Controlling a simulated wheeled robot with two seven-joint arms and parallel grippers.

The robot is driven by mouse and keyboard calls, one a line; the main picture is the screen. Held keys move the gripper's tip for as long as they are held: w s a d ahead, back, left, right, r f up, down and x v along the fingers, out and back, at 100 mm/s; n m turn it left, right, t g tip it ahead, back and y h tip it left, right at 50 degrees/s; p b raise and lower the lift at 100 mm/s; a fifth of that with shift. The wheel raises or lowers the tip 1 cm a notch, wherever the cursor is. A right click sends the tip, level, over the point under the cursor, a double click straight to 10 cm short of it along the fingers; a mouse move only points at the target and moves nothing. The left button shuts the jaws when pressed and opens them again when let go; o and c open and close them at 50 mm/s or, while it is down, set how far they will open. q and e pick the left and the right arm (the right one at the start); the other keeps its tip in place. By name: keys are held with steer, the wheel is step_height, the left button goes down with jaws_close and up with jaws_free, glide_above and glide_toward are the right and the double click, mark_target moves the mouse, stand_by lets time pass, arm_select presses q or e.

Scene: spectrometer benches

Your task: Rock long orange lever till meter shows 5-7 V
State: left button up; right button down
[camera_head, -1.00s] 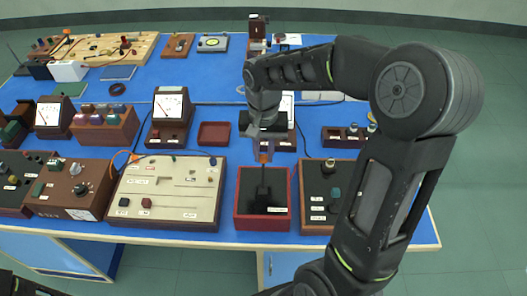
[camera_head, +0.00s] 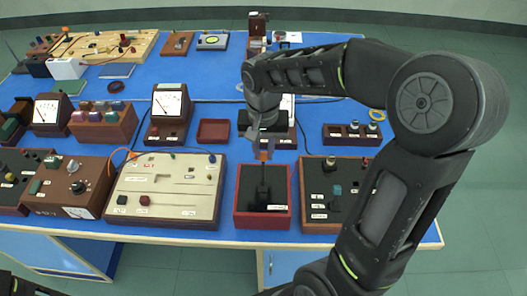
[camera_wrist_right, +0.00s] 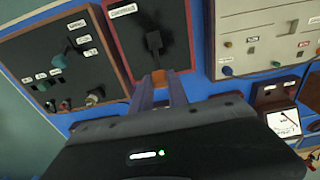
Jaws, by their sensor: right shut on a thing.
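The lever (camera_head: 265,156) has an orange tip and a black stem rising from a black block in a red-edged box (camera_head: 289,200) at the front of the bench. My right gripper (camera_head: 264,149) is shut on the orange tip. In the right wrist view the lever's orange tip (camera_wrist_right: 160,77) sits between the fingertips, and its black stem runs to the box's dark panel. A meter (camera_head: 287,103) behind the lever is mostly hidden by my gripper. Another meter (camera_head: 170,102) stands to its left. Needle readings are too small to tell.
A cream panel (camera_head: 165,190) with knobs stands close left of the red box, and a dark panel (camera_head: 319,180) with knobs close right. A small red tray (camera_head: 213,132) and a rack (camera_head: 351,134) with several knobs lie behind. Bare blue bench shows between them.

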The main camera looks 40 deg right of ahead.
mark_target(263, 168)
steer(key=s+a+t+h+b, duration=0.1)
steer(key=b, duration=0.3)
steer(key=s+a+t+h+b, duration=0.1)
steer(key=s+t+b, duration=0.1)
steer(key=b, duration=0.2)
steer(key=shift+a+r, duration=0.1)
steer(key=shift+a, duration=0.05)
steer(key=shift+s+a+r+h+b, duration=0.3)
steer(key=shift+s+a+b, duration=0.2)
steer(key=shift+s+b, duration=0.25)
steer(key=shift+f, duration=0.1)
steer(key=c, duration=1.3)
jaws_free()
steer(key=shift+r, duration=0.2)
steer(key=shift+v, duration=3.8)
